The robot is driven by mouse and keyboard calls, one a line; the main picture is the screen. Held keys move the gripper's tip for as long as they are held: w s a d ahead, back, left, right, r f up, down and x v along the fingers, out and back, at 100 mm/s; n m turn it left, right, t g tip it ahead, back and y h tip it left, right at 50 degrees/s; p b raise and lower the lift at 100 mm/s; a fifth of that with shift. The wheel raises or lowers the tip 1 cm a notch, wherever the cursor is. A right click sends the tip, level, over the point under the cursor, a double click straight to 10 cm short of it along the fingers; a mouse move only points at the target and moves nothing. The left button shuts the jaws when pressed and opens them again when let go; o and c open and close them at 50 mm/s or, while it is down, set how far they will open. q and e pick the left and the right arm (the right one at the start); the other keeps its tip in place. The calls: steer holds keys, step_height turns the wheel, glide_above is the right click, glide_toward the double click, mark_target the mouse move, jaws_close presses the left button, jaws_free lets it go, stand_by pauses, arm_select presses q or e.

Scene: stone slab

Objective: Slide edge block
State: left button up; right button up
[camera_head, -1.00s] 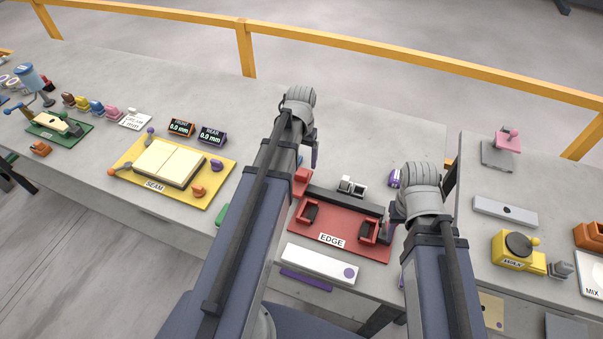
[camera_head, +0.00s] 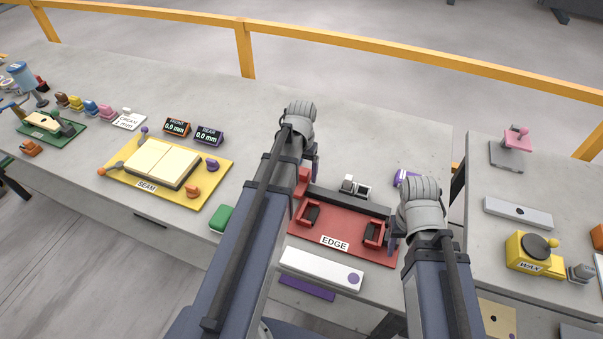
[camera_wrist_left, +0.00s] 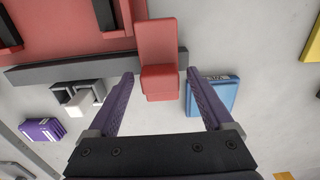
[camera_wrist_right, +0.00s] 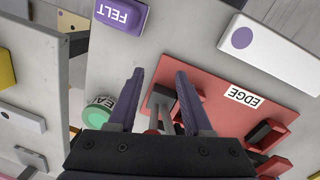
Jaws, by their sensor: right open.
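The red edge block (camera_head: 302,182) stands at the left end of the dark rail (camera_head: 350,201) behind the red EDGE fixture (camera_head: 345,226). In the left wrist view the block (camera_wrist_left: 158,62) lies between the spread purple fingers of my left gripper (camera_wrist_left: 160,76), with gaps on both sides. My left gripper's forearm hides part of the fixture's left side in the head view. My right gripper (camera_wrist_right: 160,74) is open at the fixture's right end, with a grey and black upright part (camera_wrist_right: 162,100) between its fingers. I cannot tell whether it touches that part.
A white bar with a purple dot (camera_head: 320,268) lies at the bench's front edge. A small grey and white piece (camera_head: 354,187) sits behind the rail. The yellow SEAM board (camera_head: 215,178) is to the left. A gap separates the right bench, holding a yellow WAX unit (camera_head: 525,250).

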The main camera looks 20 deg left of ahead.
arm_select(q)
jaws_close()
stand_by(0.5)
